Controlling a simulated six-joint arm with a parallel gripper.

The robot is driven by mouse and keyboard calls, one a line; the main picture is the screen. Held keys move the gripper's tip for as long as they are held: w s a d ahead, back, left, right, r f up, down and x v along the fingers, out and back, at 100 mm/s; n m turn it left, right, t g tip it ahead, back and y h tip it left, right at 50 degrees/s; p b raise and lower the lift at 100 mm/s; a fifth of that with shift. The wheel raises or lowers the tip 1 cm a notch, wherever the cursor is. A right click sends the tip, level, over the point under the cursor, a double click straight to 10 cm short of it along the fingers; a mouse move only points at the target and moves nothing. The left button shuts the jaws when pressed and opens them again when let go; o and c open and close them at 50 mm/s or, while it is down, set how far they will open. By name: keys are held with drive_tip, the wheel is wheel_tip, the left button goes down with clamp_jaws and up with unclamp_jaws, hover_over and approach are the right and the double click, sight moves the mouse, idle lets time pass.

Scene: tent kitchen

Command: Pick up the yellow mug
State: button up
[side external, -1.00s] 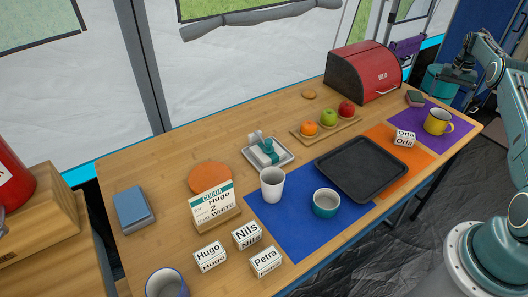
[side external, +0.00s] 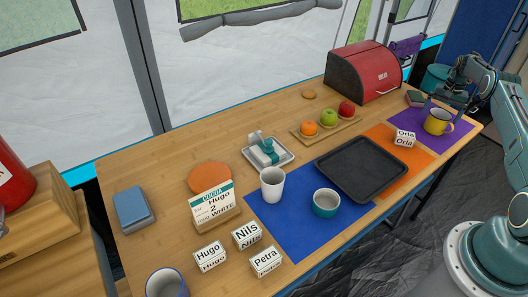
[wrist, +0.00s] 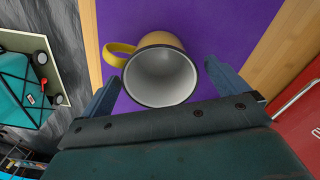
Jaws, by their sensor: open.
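The yellow mug (side external: 437,121) stands upright on the purple mat (side external: 462,126) at the right end of the table. In the wrist view the mug (wrist: 160,72) shows its pale inside and dark rim, with its yellow handle to the left. My gripper (side external: 440,103) is above and close to the mug in the side external view. In the wrist view its two fingers (wrist: 160,86) are spread apart, one on each side of the mug, and hold nothing. Whether the fingertips reach down past the rim is hard to tell.
An Orla name block (side external: 404,138) stands left of the mug on the orange mat. The red bread bin (side external: 364,72) and a small dark green block (side external: 415,98) are behind it. A black tray (side external: 361,168) lies farther left. The table's edge is close to the mug.

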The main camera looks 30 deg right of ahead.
drive_tip(key=shift+f, duration=1.3)
drive_tip(key=c, duration=1.1)
drive_tip(key=shift+o, duration=0.2)
drive_tip(key=shift+r, duration=0.1)
wheel_tip(320, 180, up, 20)
